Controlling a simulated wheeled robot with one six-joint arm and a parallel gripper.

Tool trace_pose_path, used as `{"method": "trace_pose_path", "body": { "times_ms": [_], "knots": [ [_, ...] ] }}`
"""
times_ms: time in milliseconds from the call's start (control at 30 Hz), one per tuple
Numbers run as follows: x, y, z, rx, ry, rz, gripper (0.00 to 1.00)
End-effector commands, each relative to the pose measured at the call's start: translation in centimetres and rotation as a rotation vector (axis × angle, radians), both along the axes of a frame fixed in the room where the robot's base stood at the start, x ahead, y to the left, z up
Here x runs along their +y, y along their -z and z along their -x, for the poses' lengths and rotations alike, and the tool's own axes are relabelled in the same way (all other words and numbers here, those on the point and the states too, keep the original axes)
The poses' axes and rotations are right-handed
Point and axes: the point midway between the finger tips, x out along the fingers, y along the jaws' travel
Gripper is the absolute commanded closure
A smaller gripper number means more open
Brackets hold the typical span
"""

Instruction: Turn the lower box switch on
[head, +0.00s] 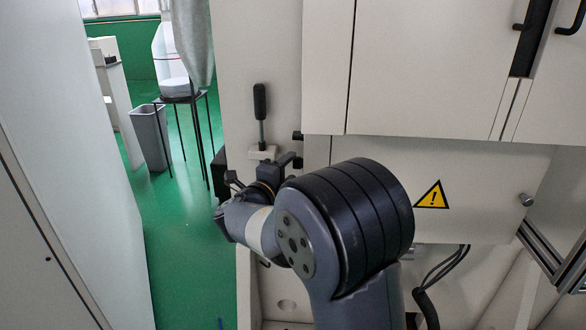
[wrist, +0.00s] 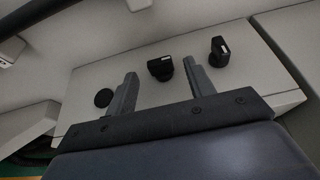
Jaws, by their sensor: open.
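In the wrist view a pale grey box panel (wrist: 82,85) carries black controls in a row. A black knob with a light mark (wrist: 160,68) is in the middle, a similar marked knob (wrist: 219,52) is to the right, and a plain round black button (wrist: 103,98) is to the left. My gripper (wrist: 159,70) is open, and the middle knob appears between its two fingertips. I see no clear contact and cannot tell the depth gap. Which control is the lower switch is not clear. In the head view my arm hides most of this box.
A black-handled lever (head: 260,115) stands upright on the cabinet side, just above my wrist. White cabinet doors (head: 420,70) and a panel with a yellow warning sign (head: 432,195) are to the right. Green floor (head: 180,240) is open at left, with a grey bin (head: 150,137) farther back.

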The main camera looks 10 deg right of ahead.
Motion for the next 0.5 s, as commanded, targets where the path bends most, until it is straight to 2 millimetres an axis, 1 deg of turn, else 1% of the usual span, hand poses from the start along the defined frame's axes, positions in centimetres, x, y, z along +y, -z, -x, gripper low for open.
{"method": "trace_pose_path", "body": {
  "times_ms": [33,200,500],
  "knots": [
    [-0.6,0.1,-0.6,-0.001,0.003,0.000,0.49],
    [-1.5,0.0,-1.8,-0.001,0.002,-0.002,0.49],
    [-1.8,0.0,-2.0,-0.001,0.000,-0.002,0.49]
  ]
}}
